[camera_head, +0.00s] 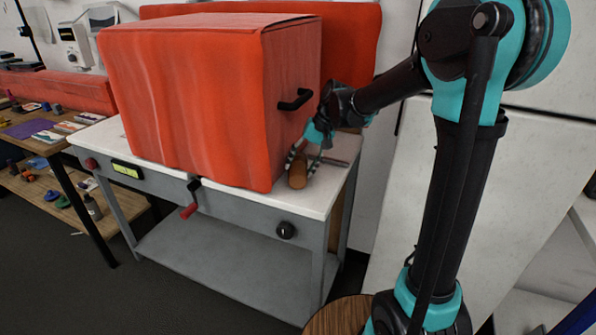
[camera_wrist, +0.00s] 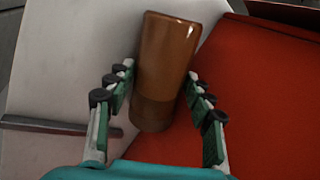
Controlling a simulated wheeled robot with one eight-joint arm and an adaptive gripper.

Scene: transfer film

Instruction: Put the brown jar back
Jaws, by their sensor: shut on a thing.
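The brown jar (camera_head: 298,170) stands or is held at the right end of a white-topped table, just beside a large red-orange covered box. My gripper (camera_head: 304,162) reaches down to it, with a finger on either side. In the wrist view the jar (camera_wrist: 164,70) is glossy brown above and duller below, and it looks tilted in the picture. My gripper's fingers (camera_wrist: 158,105) are shut on it near its lower part. I cannot tell whether the jar's base touches the table.
The red-orange box (camera_head: 190,100) fills most of the white tabletop (camera_head: 322,183) and has a black handle (camera_head: 295,99). A grey bar (camera_wrist: 55,125) lies on the tabletop near the jar. A wooden bench (camera_head: 45,145) with small items is at left. A round wooden top (camera_head: 338,315) is at the bottom.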

